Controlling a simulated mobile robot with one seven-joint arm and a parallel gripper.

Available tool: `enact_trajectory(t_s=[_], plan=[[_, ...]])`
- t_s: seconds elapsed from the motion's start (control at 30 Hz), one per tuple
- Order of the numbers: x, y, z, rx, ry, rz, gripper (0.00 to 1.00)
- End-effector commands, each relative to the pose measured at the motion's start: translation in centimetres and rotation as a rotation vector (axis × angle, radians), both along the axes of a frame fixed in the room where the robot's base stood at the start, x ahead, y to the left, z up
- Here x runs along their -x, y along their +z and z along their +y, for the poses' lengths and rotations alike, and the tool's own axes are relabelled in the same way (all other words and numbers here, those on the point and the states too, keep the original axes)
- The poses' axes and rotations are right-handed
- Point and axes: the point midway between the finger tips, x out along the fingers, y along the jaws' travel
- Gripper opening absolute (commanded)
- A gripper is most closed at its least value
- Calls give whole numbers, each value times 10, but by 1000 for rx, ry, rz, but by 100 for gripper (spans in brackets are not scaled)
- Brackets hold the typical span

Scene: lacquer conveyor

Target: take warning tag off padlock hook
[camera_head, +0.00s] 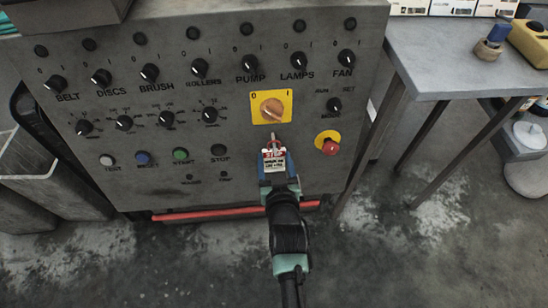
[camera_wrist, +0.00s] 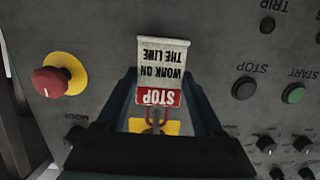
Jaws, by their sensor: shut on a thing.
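The warning tag (camera_head: 274,158) is a small white card with a red STOP band, in front of the grey control panel below the yellow switch plate (camera_head: 285,95). In the wrist view the tag (camera_wrist: 163,62) appears upside down, reading STOP and WORK ON THE LINE. My gripper (camera_head: 277,172) has its fingers on both sides of the tag and is shut on it; its fingers also show in the wrist view (camera_wrist: 165,88). A red loop (camera_wrist: 154,117) shows at the tag's STOP end, partly hidden. I cannot tell whether the tag still hangs on the hook.
A red emergency stop button (camera_head: 329,146) on a yellow disc sits right of the tag. Several knobs and push buttons (camera_head: 181,155) cover the panel to the left. A red bar (camera_head: 190,216) runs along the panel's bottom. A grey table (camera_head: 460,60) stands at the right.

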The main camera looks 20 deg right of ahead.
Motion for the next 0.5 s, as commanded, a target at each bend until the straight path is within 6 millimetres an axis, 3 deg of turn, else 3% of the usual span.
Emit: enact_trajectory(t_s=[0.33, 0.5], plan=[[0, 2, 0, 0, 0, -1, 15], [0, 15, 0, 1, -1, -1, 15]])
